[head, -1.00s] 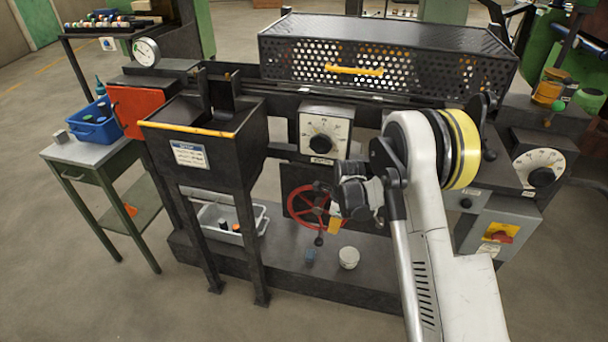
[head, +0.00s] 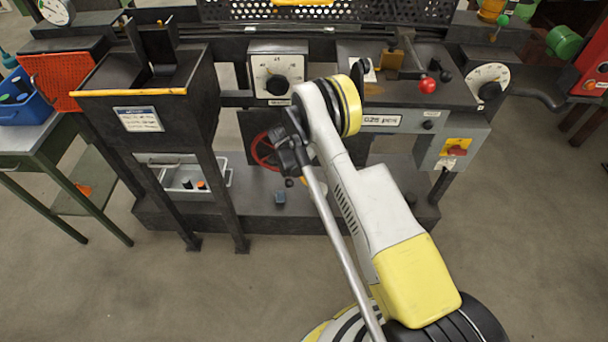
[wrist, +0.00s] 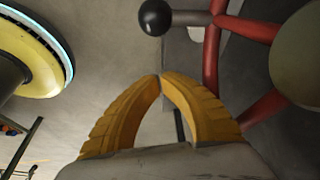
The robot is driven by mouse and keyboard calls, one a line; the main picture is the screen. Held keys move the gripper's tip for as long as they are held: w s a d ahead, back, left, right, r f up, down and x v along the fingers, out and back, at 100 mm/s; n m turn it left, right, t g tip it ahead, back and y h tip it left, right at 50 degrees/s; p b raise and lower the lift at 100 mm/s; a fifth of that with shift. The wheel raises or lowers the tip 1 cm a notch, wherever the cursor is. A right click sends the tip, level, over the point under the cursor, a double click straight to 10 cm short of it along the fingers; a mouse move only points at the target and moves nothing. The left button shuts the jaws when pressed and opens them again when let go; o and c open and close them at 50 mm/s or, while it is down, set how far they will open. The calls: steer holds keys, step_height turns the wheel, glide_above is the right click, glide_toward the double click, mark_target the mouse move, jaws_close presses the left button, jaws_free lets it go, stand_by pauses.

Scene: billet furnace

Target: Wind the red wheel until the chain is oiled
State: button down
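The red wheel (head: 262,150) stands upright low on the machine front, its right side hidden behind my arm in the head view. In the wrist view its red rim and spokes (wrist: 212,55) fill the upper right, with a grey hub at the edge. A black ball knob (wrist: 155,17) on a short stem joins the rim. My gripper (wrist: 160,78) has yellow fingers whose tips meet, with nothing seen between them. It is beside the wheel, just short of the knob and apart from it. In the head view the gripper is mostly hidden. I cannot make out the chain.
A black hopper (head: 150,105) on legs stands left of the wheel. A white-faced dial (head: 277,75) is above it. A side table (head: 30,135) is at far left. The front floor is open.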

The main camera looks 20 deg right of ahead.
mark_target(289, 181)
steer(key=a, duration=0.1)
steer(key=a+b, duration=0.1)
steer(key=a, duration=0.1)
steer(key=shift+w+a+f+b, duration=0.25)
steer(key=shift+a+f+b, duration=0.05)
steer(key=shift+a+f, duration=0.1)
steer(key=a+y, duration=0.1)
steer(key=a+f+y, duration=0.1)
steer(key=shift+w+a+f+t+y, duration=0.1)
steer(key=shift+w+a+t+y, duration=0.1)
steer(key=shift+w+t+y, duration=0.2)
steer(key=shift+w+a+f+t+y, duration=0.1)
steer(key=shift+w+a+t+y, duration=0.05)
steer(key=shift+a+y, duration=0.25)
steer(key=shift+w+a+f+t+y, duration=0.15)
steer(key=shift+a+y, duration=0.1)
steer(key=shift+y, duration=0.25)
steer(key=w+a+r+y, duration=0.1)
steer(key=w+a+y, duration=0.1)
steer(key=a, duration=0.5)
steer(key=shift+r+t, duration=0.2)
steer(key=shift+t, duration=0.2)
